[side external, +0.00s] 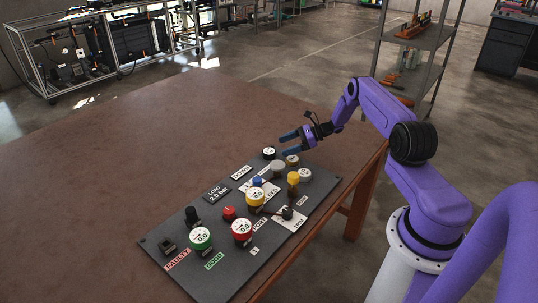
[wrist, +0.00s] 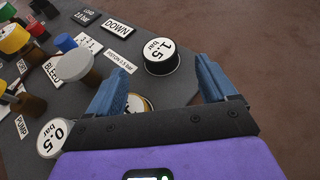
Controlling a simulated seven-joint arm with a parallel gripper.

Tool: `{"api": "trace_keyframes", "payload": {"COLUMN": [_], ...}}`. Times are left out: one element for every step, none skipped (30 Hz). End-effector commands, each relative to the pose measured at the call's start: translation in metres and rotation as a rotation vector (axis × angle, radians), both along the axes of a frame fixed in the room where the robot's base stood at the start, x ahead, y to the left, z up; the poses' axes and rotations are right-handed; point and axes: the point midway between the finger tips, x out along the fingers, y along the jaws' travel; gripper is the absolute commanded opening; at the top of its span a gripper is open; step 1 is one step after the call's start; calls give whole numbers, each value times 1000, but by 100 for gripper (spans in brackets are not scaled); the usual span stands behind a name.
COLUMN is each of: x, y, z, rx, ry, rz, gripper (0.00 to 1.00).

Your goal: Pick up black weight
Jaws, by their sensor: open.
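The black weight (wrist: 162,57) is a short black cylinder with a white top marked "1.5 bar". It stands upright at the far corner of the dark panel (side external: 210,262); in the side view the weight (side external: 269,153) shows small. My gripper (side external: 284,145) is beside and above that corner, with its blue fingers apart and nothing held. In the wrist view the weight is just beyond the fingertips, sideways between the two fingers, and I see no contact.
A white-topped "0.5 bar" weight (wrist: 52,138) and a yellowish weight (wrist: 139,102), partly hidden by my gripper, are close by. Several knobs, gauges, a grey round-topped post (wrist: 80,66) and label plates crowd the panel. The brown table (side external: 130,150) beyond it is clear.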

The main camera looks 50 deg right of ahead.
Motion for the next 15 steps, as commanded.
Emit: {"api": "trace_keyframes", "payload": {"x": [3,5,6,7,8,9,10,12,15,18,21,24,27,30,33], "y": [4,5,6,7,8,9,11,13,16,20,23,26,29,32,35], "z": [-2,-3,-4,-4,-5,-6,-7,-8,-10,-12,-14,-17,-18,-20,-22], "rx": [0,0,-1,-1,-1,-1,-1,0,0,1,0,-1,0,-1,-1], "ry": [0,0,1,1,1,1,1,1,1,1,0,1,0,1,1], "rz": [1,1,0,0,0,0,0,1,2,3,3,3,3,2,2], "gripper": [85,85,85,85,85,85,85,85,85,85,85,85,85,85,85]}}
